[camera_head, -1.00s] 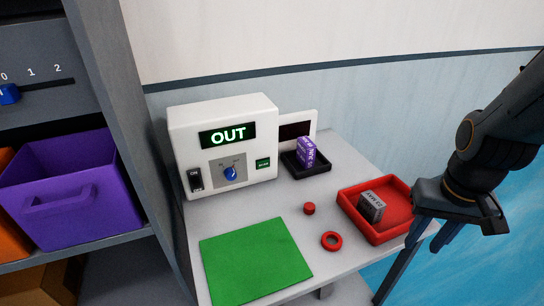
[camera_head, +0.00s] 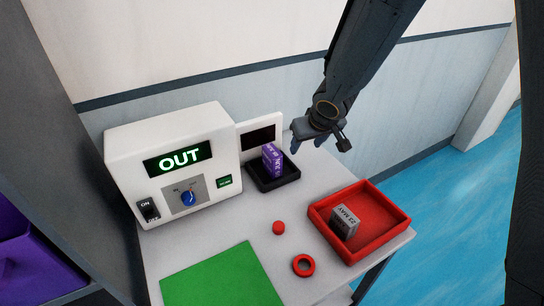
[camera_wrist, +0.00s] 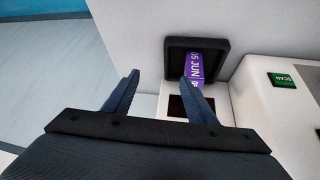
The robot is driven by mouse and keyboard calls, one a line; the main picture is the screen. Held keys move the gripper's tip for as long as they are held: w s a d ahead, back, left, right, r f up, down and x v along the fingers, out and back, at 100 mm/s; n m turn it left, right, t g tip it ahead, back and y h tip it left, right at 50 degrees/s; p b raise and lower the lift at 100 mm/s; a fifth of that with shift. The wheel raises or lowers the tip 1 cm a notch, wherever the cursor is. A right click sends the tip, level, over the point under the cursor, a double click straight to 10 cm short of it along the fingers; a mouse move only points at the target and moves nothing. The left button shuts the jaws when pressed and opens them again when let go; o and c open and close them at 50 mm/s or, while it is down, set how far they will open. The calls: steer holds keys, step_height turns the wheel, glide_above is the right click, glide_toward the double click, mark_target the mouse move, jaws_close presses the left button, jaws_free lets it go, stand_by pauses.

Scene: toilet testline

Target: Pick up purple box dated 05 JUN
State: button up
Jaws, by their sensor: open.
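The purple box (camera_head: 272,160) stands in a small black tray (camera_head: 287,178) beside the white machine. Its "05 JUN" label reads in the wrist view, where the box (camera_wrist: 193,68) sits inside the black tray (camera_wrist: 172,52) and is partly covered by a finger. My gripper (camera_head: 308,142) is above the table, a little to the right of the box and apart from it. Its fingers are spread and empty in the wrist view (camera_wrist: 160,92).
A white machine (camera_head: 125,147) showing OUT stands left of the tray, with a small dark screen (camera_head: 257,137) behind the tray. A red tray (camera_head: 375,240) holds a grey box (camera_head: 344,222) marked 23 MAY. A red button (camera_head: 278,228), red ring (camera_head: 303,265) and green mat (camera_head: 222,280) lie in front.

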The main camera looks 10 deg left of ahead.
steer(key=n+y, duration=0.2)
glide_above(273, 151)
steer(key=s+d, duration=0.2)
steer(key=s, duration=0.1)
steer(key=shift+w+a+f, duration=0.15)
steer(key=shift+a+f, duration=0.05)
steer(key=shift+f, duration=0.4)
steer(key=shift+x, duration=0.9)
steer(key=b+x, duration=0.1)
steer(key=x, duration=0.1)
steer(key=b+x, duration=0.1)
steer(key=x, duration=0.3)
steer(key=shift+d+f+b, duration=0.1)
steer(key=shift+d+b, duration=0.2)
steer(key=shift+b, duration=0.1)
jaws_close()
